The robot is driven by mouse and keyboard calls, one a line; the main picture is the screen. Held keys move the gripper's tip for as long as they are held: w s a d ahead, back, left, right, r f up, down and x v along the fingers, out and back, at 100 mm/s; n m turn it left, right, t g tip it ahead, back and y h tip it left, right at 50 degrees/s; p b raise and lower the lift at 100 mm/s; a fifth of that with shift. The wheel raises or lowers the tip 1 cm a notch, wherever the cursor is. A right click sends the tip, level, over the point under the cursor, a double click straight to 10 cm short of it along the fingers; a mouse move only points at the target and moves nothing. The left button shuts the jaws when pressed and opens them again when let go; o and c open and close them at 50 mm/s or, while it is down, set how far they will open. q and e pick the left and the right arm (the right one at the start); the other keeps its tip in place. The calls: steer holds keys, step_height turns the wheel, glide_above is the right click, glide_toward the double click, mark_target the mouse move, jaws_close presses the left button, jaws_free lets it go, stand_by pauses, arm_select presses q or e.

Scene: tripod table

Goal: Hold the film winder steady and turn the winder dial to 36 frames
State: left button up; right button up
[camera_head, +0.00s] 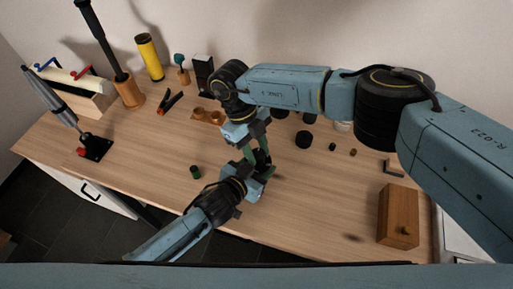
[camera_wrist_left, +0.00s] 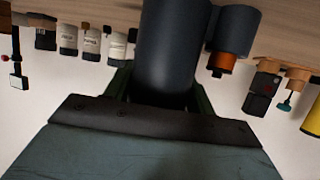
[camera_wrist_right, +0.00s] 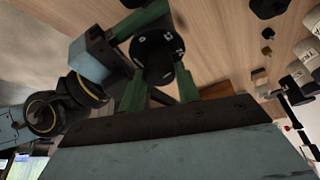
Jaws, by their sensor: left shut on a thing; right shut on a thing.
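The film winder is a dark grey cylinder (camera_wrist_left: 168,50) with a second, shorter cylinder and an orange part (camera_wrist_left: 222,62) at its side in the left wrist view. My left gripper (camera_head: 266,171) is shut on the winder's body, with a green finger on each side. The black winder dial (camera_wrist_right: 157,50) with white marks shows in the right wrist view, between the green fingers of my right gripper (camera_wrist_right: 160,76). The right gripper is shut on the dial. The marks are too small to read as a setting. In the head view, the grippers hide most of the winder.
A wooden box (camera_head: 398,216) with a knob stands at the right. A small dark green cylinder (camera_head: 195,172) stands left of the grippers. Black round pieces (camera_head: 304,139) lie behind them to the right. A yellow cylinder (camera_head: 150,57) and an orange-and-black clamp (camera_head: 170,101) are at the back left.

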stand_by(0.3)
steer(key=o, duration=0.9)
steer(key=shift+o, duration=0.4)
steer(key=shift+a, duration=0.1)
steer(key=shift+s, duration=0.1)
steer(key=v, duration=0.8)
steer(key=shift+r, duration=0.1)
